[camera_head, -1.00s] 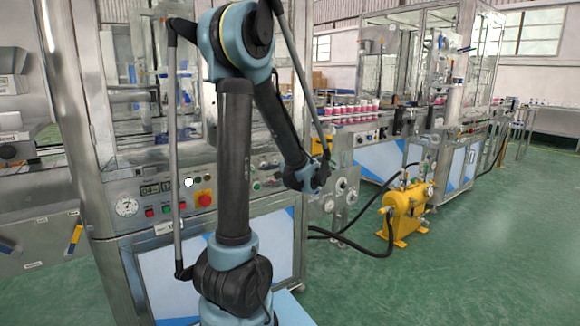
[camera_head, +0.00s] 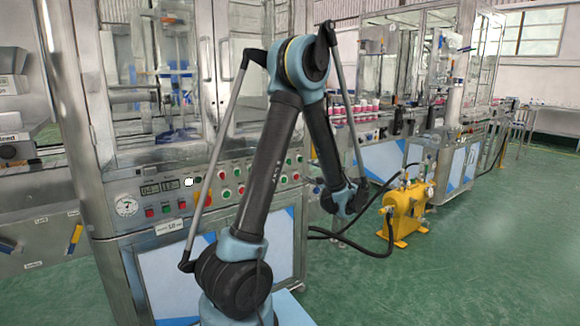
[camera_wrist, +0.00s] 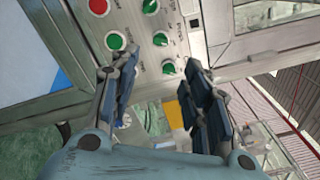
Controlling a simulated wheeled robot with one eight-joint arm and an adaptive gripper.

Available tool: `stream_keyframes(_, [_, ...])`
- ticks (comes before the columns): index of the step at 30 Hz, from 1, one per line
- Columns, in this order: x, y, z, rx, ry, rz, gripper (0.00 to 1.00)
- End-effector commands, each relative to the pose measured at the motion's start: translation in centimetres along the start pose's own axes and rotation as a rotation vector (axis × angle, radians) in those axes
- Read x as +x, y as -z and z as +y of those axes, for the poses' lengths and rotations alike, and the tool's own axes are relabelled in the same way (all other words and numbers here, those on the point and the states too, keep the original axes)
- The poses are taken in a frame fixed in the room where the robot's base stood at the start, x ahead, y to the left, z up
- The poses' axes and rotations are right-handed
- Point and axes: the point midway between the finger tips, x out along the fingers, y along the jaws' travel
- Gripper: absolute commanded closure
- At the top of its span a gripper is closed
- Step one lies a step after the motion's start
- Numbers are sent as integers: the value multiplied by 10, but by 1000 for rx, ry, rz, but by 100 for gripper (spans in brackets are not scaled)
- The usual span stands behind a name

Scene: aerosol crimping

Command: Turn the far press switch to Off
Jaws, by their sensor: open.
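My gripper (camera_wrist: 158,74) is open and empty in the wrist view, its two dark fingers apart in front of the machine's control panel. Green round knobs show just beyond the fingers: one by the left finger (camera_wrist: 115,41), one higher up (camera_wrist: 150,6), one in the middle (camera_wrist: 160,39) and one near the right fingertip (camera_wrist: 168,67). Their labels are too blurred to read, so I cannot tell which is the far press switch or its setting. In the head view the control panel (camera_head: 150,190) carries red and green controls; my fingers cannot be made out there.
A red button (camera_wrist: 98,6) sits at the panel's upper left in the wrist view. In the head view, a yellow pump (camera_head: 403,215) with black hoses stands on the green floor to the right of my arm. Open floor lies at the lower right.

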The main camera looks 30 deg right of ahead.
Motion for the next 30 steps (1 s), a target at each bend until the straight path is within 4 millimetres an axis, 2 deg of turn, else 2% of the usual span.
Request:
stream_keyframes(21, [112,-1,1,0,-2,-2,57])
stream_keyframes(30, [137,0,0,-1,-1,-1,57])
